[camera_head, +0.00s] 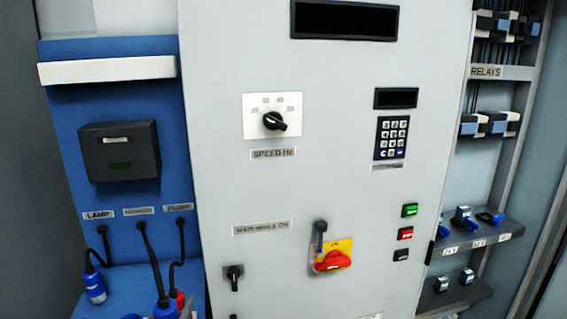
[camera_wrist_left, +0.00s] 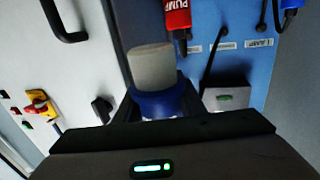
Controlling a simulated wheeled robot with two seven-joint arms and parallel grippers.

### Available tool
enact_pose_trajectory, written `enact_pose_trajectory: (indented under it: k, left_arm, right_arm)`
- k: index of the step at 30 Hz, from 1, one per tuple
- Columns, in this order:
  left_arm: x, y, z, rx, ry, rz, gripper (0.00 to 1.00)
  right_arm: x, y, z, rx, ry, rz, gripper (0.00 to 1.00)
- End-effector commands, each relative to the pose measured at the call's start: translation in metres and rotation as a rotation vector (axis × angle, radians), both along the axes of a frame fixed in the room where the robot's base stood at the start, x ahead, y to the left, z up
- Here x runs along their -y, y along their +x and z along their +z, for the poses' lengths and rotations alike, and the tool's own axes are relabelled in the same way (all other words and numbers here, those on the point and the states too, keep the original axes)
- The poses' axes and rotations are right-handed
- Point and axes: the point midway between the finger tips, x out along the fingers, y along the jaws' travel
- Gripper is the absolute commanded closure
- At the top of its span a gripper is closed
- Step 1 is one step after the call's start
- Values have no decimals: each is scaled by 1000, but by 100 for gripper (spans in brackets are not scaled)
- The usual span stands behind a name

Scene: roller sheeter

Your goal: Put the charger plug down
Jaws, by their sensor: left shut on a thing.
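The charger plug, blue with a grey end (camera_wrist_left: 152,66), is between the fingers of my left gripper (camera_wrist_left: 158,104), which is shut on it. In the head view a blue plug (camera_head: 163,303) hangs at the bottom edge on the middle black cord, and only slivers of my gripper seem to show beside it. The label above that cord is too blurred to read. The red pump plug (camera_head: 179,298) is close behind to the right; it also shows in the left wrist view (camera_wrist_left: 177,15). The blue lamp plug (camera_head: 95,288) hangs at the left. My right gripper is not seen.
A blue panel (camera_head: 65,140) carries a dark box (camera_head: 120,150) above the labels. The grey cabinet (camera_head: 220,190) to its right has a red rotary switch (camera_head: 332,261) and a black knob (camera_head: 234,277). A shelf (camera_head: 470,240) with small blue parts is at far right.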

Motion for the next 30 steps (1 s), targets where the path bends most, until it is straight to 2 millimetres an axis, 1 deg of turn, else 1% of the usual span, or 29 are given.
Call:
enact_pose_trajectory:
  k: [1, 3, 7, 10, 19, 23, 26, 30]
  left_arm:
    - [12, -12, 2, 4, -9, 3, 100]
    - [22, -25, 5, 7, -14, 9, 100]
    - [32, -39, 10, 12, -20, 17, 100]
    - [35, -43, 11, 13, -20, 21, 100]
    - [35, -43, 12, 13, -20, 21, 100]
    - [35, -47, 10, 13, -20, 21, 100]
    - [35, -55, 5, 11, -19, 21, 100]
    - [35, -73, -5, 8, -19, 22, 100]
  right_arm:
    - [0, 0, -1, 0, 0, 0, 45]
    - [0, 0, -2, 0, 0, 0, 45]
    - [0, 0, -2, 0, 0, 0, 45]
    - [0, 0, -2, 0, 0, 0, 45]
    - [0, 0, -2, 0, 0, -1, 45]
    - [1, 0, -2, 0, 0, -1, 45]
    - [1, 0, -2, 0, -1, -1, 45]
    - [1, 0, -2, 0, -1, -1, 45]
